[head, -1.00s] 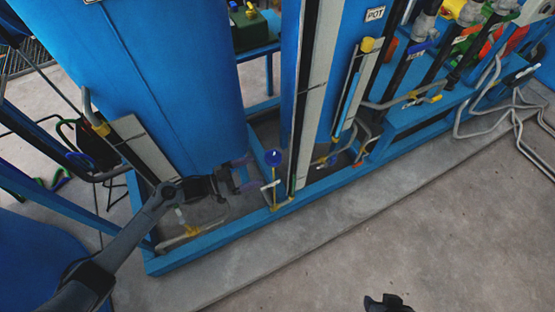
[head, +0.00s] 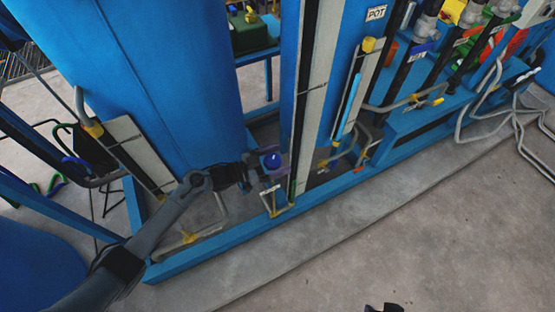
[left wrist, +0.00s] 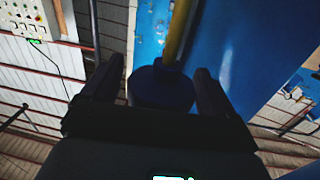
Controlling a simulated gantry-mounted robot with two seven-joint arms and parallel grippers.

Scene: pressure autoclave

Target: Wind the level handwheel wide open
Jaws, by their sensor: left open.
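The level handwheel (head: 272,162) is a small round blue wheel on a thin upright stem, low in front of the blue frame in the head view. In the left wrist view the blue wheel (left wrist: 162,88) lies between the two dark fingers. My left gripper (head: 266,163) is open around the wheel, with a finger on either side; I cannot tell whether they touch it. A yellow stem (left wrist: 178,35) runs away from the wheel in the left wrist view. A small dark part of my right gripper (head: 384,308) shows at the bottom edge of the head view.
A large blue tank (head: 165,80) stands just behind my left arm. A blue column with a pale strip (head: 310,90) rises right beside the wheel. The blue base rail (head: 330,192) runs below. Pipes and valves crowd the right; the concrete floor (head: 430,240) in front is clear.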

